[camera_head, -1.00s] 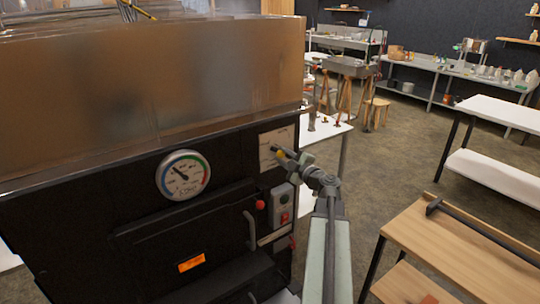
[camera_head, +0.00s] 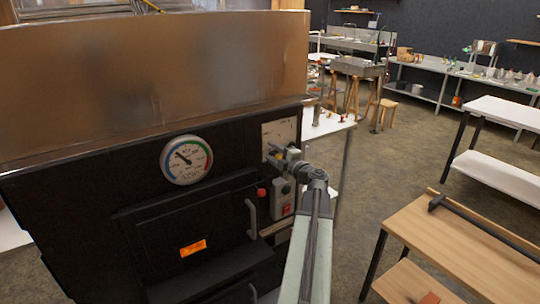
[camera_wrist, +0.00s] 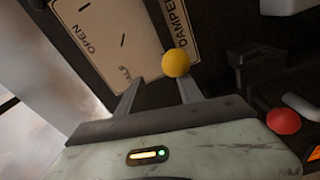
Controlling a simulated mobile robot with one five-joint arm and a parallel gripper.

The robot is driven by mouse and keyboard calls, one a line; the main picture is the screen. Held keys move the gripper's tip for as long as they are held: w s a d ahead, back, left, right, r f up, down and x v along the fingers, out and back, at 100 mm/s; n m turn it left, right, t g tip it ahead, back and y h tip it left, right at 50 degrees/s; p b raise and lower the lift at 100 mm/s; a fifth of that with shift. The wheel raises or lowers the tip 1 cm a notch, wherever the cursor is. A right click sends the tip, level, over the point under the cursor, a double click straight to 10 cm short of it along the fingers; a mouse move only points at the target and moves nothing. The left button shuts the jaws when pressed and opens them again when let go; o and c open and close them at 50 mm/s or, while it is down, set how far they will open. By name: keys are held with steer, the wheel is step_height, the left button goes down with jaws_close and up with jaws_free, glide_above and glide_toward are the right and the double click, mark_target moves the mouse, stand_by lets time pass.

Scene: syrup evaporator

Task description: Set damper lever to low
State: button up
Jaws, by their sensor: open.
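A third word on the plate is partly hidden. My gripper (camera_wrist: 160,80) is open, its two fingers pointing at the plate. The knob appears between the fingertips, nearer the right finger; I cannot tell whether they touch. In the head view the plate (camera_head: 281,133) is on the upper right of the black evaporator front (camera_head: 100,205), and my gripper (camera_head: 274,156) covers its lower part. The lever is not clear there.
A round gauge (camera_head: 186,159) is left of the plate. A red knob (camera_head: 261,193), a door handle (camera_head: 251,218) and a grey switch box (camera_head: 282,198) sit close below my gripper.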

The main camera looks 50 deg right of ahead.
steer(key=shift+s+d+f+g+h, duration=0.3)
steer(key=shift+s+f+h, duration=0.15)
steer(key=shift+s, duration=0.15)
steer(key=shift+v, duration=0.85)
glide_toward(279, 157)
steer(key=shift+w+a+r, duration=0.1)
steer(key=shift+w+r, duration=0.1)
steer(key=shift+w, duration=0.55)
steer(key=shift+w+a+r, duration=0.1)
steer(key=shift+w+r, duration=0.1)
steer(key=shift+w, duration=0.55)
